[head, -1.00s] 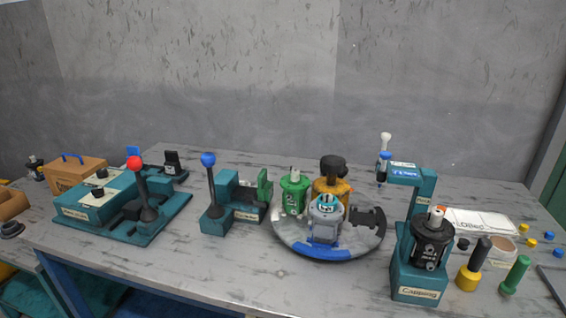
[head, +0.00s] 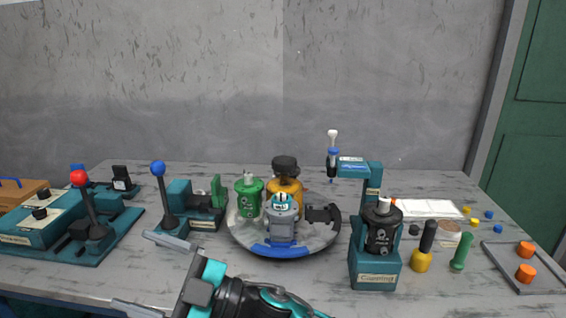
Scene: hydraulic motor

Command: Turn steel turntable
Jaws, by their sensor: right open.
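The round steel turntable (head: 243,237) lies on the table near the middle of the head view, with a blue segment on its front rim. It carries a green motor part (head: 249,197), a yellow part with a black top (head: 285,183), a grey part with a teal top (head: 282,222) and a dark bracket (head: 323,214). My right gripper (head: 130,269) is open and empty, left of and in front of the turntable, apart from it. Its fingers point left and its arm comes in from the bottom. My left gripper is out of view.
A blue-knobbed lever station (head: 177,220) stands close behind my right gripper. A red-knobbed lever station (head: 46,224) is at left. A teal press (head: 375,268) with a black motor stands right of the turntable.

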